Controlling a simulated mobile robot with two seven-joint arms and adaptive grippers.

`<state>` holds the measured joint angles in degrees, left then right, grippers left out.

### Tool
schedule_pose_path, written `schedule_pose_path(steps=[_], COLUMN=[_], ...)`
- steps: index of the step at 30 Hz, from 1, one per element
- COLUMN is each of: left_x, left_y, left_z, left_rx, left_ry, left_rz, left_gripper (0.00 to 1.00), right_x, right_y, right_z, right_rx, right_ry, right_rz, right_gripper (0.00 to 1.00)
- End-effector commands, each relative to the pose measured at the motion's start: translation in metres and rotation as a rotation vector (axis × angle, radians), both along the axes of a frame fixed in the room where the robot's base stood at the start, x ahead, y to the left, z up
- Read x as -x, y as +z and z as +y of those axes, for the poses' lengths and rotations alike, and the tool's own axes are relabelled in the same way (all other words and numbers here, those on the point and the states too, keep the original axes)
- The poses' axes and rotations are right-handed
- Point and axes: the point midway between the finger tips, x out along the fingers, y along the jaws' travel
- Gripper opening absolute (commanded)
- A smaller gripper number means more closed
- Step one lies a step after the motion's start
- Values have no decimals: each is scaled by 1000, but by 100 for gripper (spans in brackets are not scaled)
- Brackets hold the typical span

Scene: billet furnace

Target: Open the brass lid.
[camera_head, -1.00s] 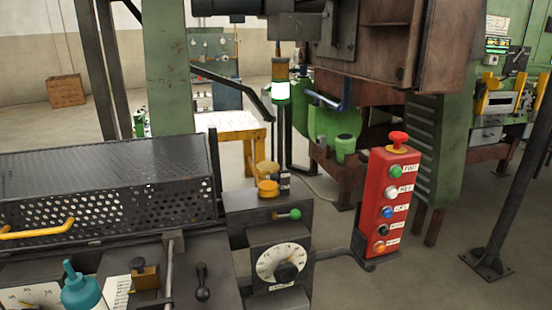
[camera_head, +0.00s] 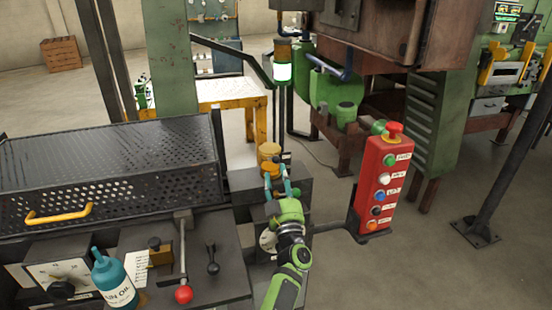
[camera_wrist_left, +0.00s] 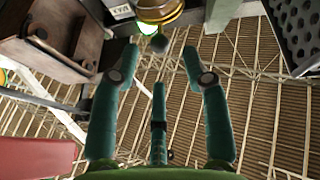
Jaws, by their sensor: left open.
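The brass lid (camera_head: 269,150) tops a small brass cup on the dark machine block, right of the perforated guard. Whether the lid is shut or partly raised is too small to tell. My left gripper (camera_head: 277,178) is just in front of the brass cup, its teal fingers spread and pointing toward it. In the left wrist view, the brass part (camera_wrist_left: 158,10) shows at the top edge, beyond the open fingertips (camera_wrist_left: 160,55). Nothing is between the fingers. My right gripper is not in view.
A red button box (camera_head: 375,185) stands close on the right. The perforated guard (camera_head: 110,165) with a yellow handle is on the left. A dial under the gripper is partly hidden.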

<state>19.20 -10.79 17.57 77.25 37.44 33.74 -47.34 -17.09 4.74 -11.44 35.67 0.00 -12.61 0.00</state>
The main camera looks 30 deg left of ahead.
Motion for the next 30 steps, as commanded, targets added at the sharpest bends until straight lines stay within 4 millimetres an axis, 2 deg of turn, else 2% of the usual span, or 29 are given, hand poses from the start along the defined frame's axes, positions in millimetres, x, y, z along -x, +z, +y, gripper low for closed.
schedule_pose_path(steps=[5, 12, 23, 27, 30], left_x=[-18, -39, -44, -44, -44], left_y=[9, 20, 24, 24, 24], left_z=[18, 37, 41, 40, 40], left_rx=[-3, -3, -1, -1, -1], left_ry=[2, 1, -2, -2, -2], left_rz=[-4, -2, 0, 0, 0], left_gripper=[46, 46, 46, 0, 0], right_x=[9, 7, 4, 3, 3], right_y=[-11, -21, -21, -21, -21], right_z=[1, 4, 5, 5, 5], right_rx=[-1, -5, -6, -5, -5], right_ry=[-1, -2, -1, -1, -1], right_rz=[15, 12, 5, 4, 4], right_gripper=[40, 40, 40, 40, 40])
